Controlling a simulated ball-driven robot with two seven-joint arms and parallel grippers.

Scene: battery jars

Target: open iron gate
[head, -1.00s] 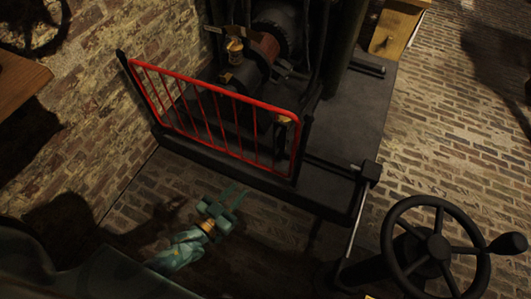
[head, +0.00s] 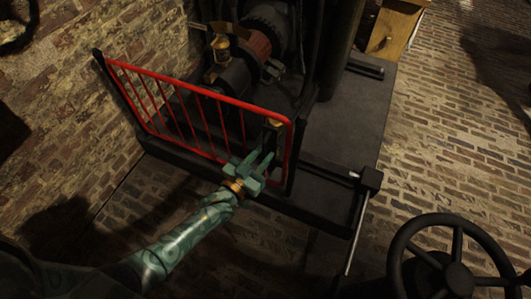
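The iron gate (head: 205,91) is a red-framed panel with several thin red vertical bars. It stands upright, closed across the front of the dark machine platform, between a dark post at its left and one at its right. My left gripper (head: 259,162) is in front of the gate's lower right part, fingers apart and pointing toward the bars near the right post. No bar shows clearly between the fingers, and I cannot tell whether they touch the gate. A small brass-topped dark fitting (head: 272,128) shows at the gate's right end. My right gripper is out of view.
Behind the gate is a machine with a dark cylinder (head: 235,78) and brass parts. A black handwheel (head: 455,255) stands at the lower right. A dark rail with a metal rod (head: 357,232) runs right of the gate. Brick floor lies open at the right.

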